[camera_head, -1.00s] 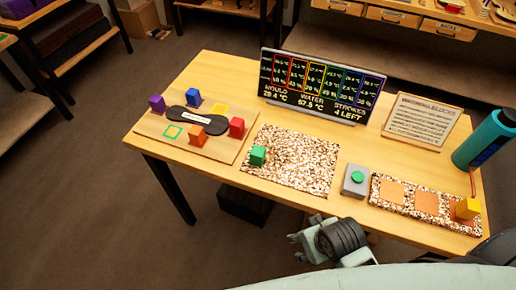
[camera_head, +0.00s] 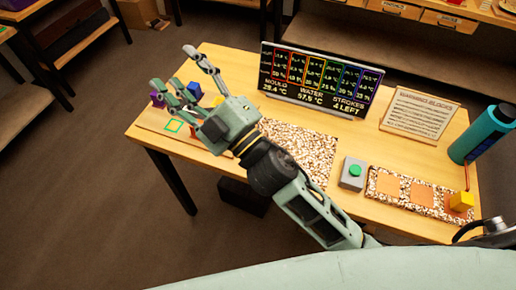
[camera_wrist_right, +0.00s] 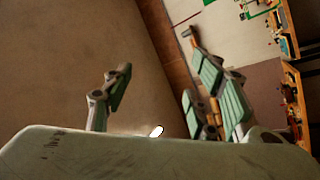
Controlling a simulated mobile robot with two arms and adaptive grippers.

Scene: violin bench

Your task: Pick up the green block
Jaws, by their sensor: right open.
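The green block is hidden in the head view behind my right arm, which covers the left part of the speckled mat (camera_head: 312,150). My right gripper (camera_head: 178,72) is open and empty, high over the left end of the table, with its fingers spread toward the back left. Its spread fingers also show in the wrist view (camera_wrist_right: 150,75), with only floor and table edge between them and no green block I can make out. My left gripper is not in view.
A purple block (camera_head: 157,100) and a blue block (camera_head: 194,91) stand at the left, partly behind the fingers. A display (camera_head: 318,80) and a sign (camera_head: 420,115) stand behind.

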